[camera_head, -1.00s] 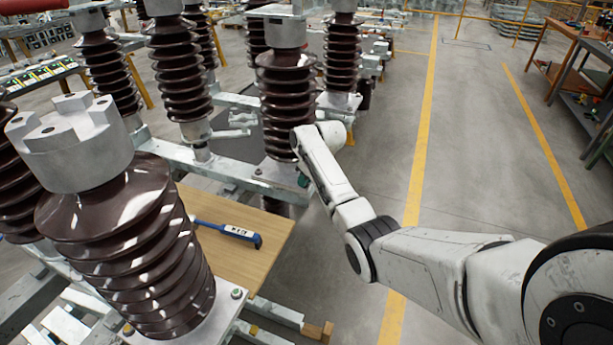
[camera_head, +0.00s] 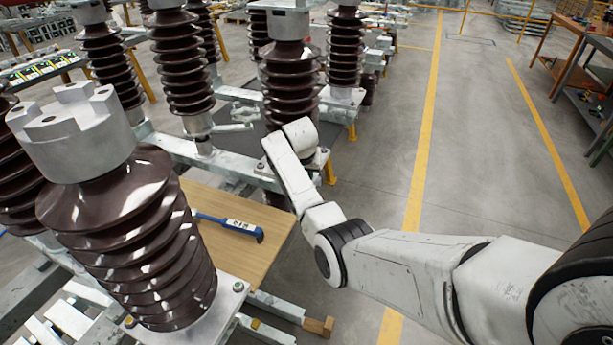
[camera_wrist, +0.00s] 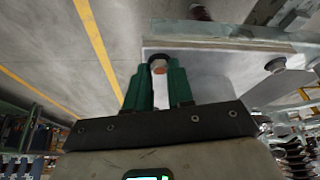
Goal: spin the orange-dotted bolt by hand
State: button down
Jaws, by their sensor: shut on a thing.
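The orange-dotted bolt (camera_wrist: 160,70) shows in the wrist view at the edge of a pale metal plate (camera_wrist: 215,60). Its orange mark faces the camera between my fingertips. My gripper (camera_wrist: 159,66) has green fingers, one on each side of the bolt head, and is shut on it. In the head view my arm reaches to the base of a brown ribbed insulator (camera_head: 290,85). My fingers and the bolt are hidden there behind my wrist.
A second bolt (camera_wrist: 275,65) sits on the same plate, to the right. In the head view a blue wrench (camera_head: 230,225) lies on a wooden board (camera_head: 262,252). A large insulator (camera_head: 140,240) stands close at left. Open floor (camera_head: 470,150) lies right of the arm.

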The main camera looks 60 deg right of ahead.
jog(key=shift+w+a+m+g+b, duration=0.15)
jog(key=shift+m+g+b, duration=0.25)
jog(key=shift+m+b, duration=0.5)
jog(key=shift+w+d+m+g+b, duration=0.1)
jog(key=shift+m+g+b, duration=0.4)
jog(key=shift+m, duration=0.7)
jog(key=c, duration=1)
grip_release()
jog(key=v, duration=1)
jog(key=shift+a+r+b, duration=0.3)
jog(key=shift+r+b, duration=0.05)
jog(key=shift+b, duration=0.05)
jog(key=shift+s, duration=0.1)
